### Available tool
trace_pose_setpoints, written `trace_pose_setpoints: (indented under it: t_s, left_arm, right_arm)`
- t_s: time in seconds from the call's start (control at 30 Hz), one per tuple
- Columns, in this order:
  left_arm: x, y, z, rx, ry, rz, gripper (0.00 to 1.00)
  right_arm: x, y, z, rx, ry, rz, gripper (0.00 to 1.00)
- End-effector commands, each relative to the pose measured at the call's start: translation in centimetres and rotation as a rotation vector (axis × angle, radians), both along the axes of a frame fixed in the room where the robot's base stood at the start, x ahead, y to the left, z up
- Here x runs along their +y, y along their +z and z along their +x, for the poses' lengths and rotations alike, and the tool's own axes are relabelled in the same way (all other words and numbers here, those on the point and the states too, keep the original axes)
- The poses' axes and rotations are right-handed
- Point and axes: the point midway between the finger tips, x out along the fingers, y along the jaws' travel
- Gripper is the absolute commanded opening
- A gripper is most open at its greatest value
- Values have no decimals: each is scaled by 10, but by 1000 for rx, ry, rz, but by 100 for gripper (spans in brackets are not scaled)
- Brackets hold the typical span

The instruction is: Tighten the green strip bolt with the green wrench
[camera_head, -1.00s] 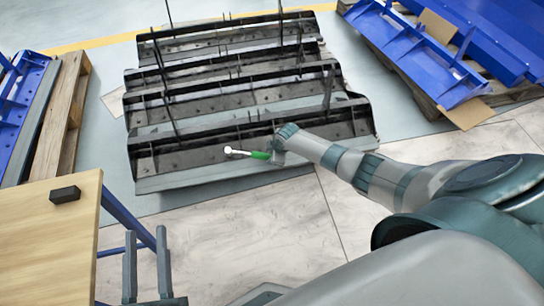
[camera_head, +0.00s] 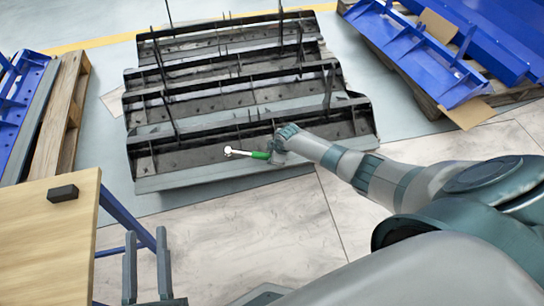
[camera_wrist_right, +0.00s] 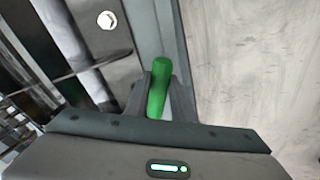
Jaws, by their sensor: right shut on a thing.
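A green-handled wrench (camera_head: 262,155) with a pale shaft and round head points left over the front edge of the black metal carrier (camera_head: 190,180). My right gripper (camera_head: 277,154) is shut on its green handle. In the right wrist view, the green handle (camera_wrist_right: 159,88) sits between the fingers of my right gripper (camera_wrist_right: 158,98); the wrench head does not show clearly. My left gripper (camera_head: 147,265) is open and empty at lower left.
A wooden table (camera_head: 40,235) with a small black block (camera_head: 62,193) stands at left. Blue metal parts lie on pallets at left and at upper right (camera_head: 415,55). Thin upright rods rise from the carrier. The pale floor in front is clear.

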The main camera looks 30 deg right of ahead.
Motion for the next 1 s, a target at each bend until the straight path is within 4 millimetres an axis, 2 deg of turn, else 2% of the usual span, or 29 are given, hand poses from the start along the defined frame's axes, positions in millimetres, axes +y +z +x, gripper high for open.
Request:
trace_pose_setpoints:
  t_s: [0.27,0.3,0.4,0.63,1.0]
  left_arm:
    - [0,1,0,0,0,0,38]
    - [0,1,0,0,0,0,38]
    - [0,1,0,0,0,0,38]
    - [0,3,0,0,0,0,38]
    - [0,18,0,0,0,0,38]
  right_arm:
    - [1,1,1,-2,0,1,0]
    - [1,1,1,-2,0,1,20]
    - [1,1,1,-2,0,1,0]
    - [2,1,0,-3,-7,4,0]
    - [11,-2,-11,-10,-83,29,0]
